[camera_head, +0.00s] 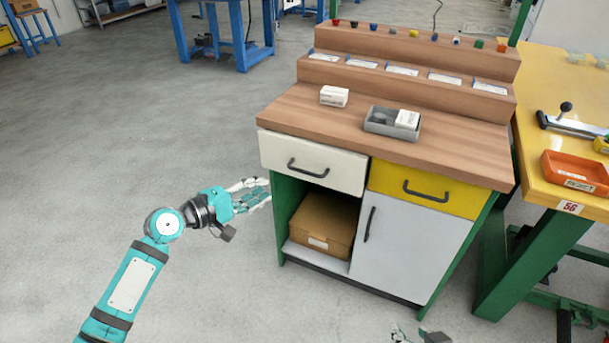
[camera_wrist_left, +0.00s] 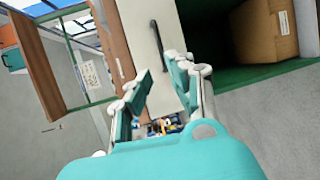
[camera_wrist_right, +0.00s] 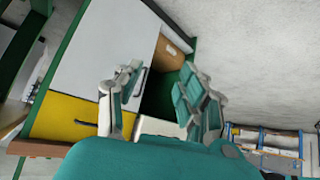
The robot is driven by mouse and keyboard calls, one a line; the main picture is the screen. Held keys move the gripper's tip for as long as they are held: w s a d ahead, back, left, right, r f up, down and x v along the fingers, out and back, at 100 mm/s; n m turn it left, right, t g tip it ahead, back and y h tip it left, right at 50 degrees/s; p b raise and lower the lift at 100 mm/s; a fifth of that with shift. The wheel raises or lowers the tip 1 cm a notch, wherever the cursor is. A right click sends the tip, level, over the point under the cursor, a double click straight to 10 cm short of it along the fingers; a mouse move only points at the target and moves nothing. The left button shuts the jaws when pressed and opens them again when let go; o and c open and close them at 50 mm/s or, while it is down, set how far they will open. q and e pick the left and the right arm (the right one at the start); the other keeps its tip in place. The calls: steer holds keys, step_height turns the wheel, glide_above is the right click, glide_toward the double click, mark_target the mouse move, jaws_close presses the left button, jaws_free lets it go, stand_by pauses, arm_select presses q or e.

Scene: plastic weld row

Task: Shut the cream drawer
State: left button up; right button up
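The cream drawer (camera_head: 312,162) is at the upper left of the workbench cabinet, with a dark bar handle (camera_head: 308,168). Its front seems to stand out a little past the yellow drawer beside it. My left gripper (camera_head: 258,192) is open and empty, just left of and below the cream drawer, apart from it in the picture. In the left wrist view the cream drawer (camera_wrist_left: 168,65) and its handle lie beyond the open fingers (camera_wrist_left: 157,78). My right gripper (camera_wrist_right: 160,78) is open and empty, facing the cabinet; only part of it (camera_head: 405,334) shows at the head view's bottom edge.
The yellow drawer (camera_head: 424,188) is beside the cream one, above a grey door (camera_head: 408,245). A cardboard box (camera_head: 322,226) sits in the open shelf below. A grey tray (camera_head: 378,128) and white box (camera_head: 334,96) are on the worktop. Floor left is clear.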

arm_select(q)
steer(key=b, duration=0.2)
glide_toward(303, 172)
steer(key=r+x, duration=0.1)
steer(key=x, duration=0.5)
steer(key=f+b+x, duration=0.1)
steer(key=x, duration=0.3)
steer(key=shift+f, duration=0.15)
steer(key=shift+w+d, duration=0.2)
steer(key=shift+w, duration=0.05)
arm_select(e)
steer(key=w+a+r+t+y, duration=0.3)
steer(key=w+r+t, duration=0.5)
steer(key=r, duration=0.5)
steer(key=shift+a+n+t, duration=0.3)
steer(key=shift+a+t, duration=0.25)
steer(key=shift+t, duration=0.15)
arm_select(q)
jaws_close()
